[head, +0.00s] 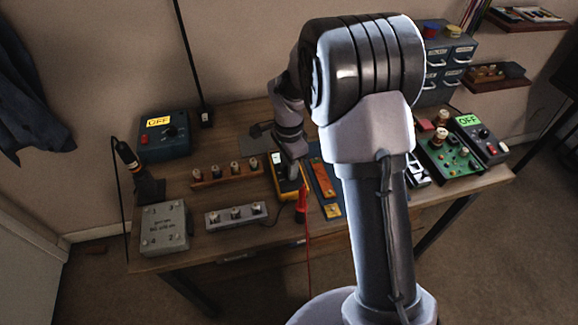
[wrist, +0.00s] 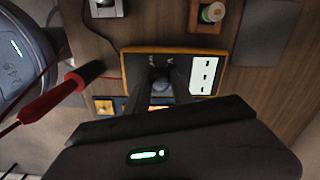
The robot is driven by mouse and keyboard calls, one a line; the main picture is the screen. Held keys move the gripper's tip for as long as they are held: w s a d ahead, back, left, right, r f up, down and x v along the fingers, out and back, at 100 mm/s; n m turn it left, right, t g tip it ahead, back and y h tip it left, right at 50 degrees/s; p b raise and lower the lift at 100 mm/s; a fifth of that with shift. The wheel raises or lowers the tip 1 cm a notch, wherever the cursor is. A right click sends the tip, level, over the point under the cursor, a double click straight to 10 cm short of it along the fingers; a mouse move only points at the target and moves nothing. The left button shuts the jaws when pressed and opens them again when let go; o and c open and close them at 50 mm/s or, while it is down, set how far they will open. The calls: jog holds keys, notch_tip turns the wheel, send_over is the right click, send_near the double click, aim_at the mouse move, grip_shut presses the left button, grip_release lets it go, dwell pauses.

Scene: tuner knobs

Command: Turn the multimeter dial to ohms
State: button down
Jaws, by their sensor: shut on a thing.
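The yellow and black multimeter (head: 287,188) lies on the workbench, partly hidden by my arm in the head view. In the wrist view the multimeter (wrist: 133,66) lies below my gripper, with its lit white display (wrist: 207,75) at the right. The dark round dial (wrist: 161,85) sits between the fingertips of my gripper (wrist: 161,92), which is shut on it. Small pale marks show on the face above the dial. The dial's pointer and its present setting are too small and too covered to tell.
A red probe (wrist: 52,98) with its cable is left of the multimeter; it also shows in the head view (head: 301,205). A grey knob strip (head: 236,215), a wooden strip (head: 226,173) and a grey box (head: 164,228) stand left. A green circuit board (head: 449,155) is right.

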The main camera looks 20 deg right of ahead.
jog(key=c, duration=1.1)
grip_release()
notch_tip(320, 180, up, 18)
jog(key=p, duration=0.6)
jog(key=shift+f+p, duration=0.25)
jog(key=shift+p, duration=0.15)
jog(key=s+a+r+n+t+y, duration=0.1)
jog(key=s+r+n+t, duration=0.15)
jog(key=s+r, duration=0.3)
jog(key=s+a+r+n+t, duration=0.1)
jog(key=s+r+n, duration=0.2)
jog(key=s+r, duration=0.3)
jog(key=s+a+f+n+t+y+b, duration=0.1)
jog(key=s+n, duration=0.4)
jog(key=s, duration=0.8)
jog(key=shift+s+a+f+t, duration=0.3)
jog(key=shift+s+a+t, duration=0.05)
jog(key=shift+t, duration=0.3)
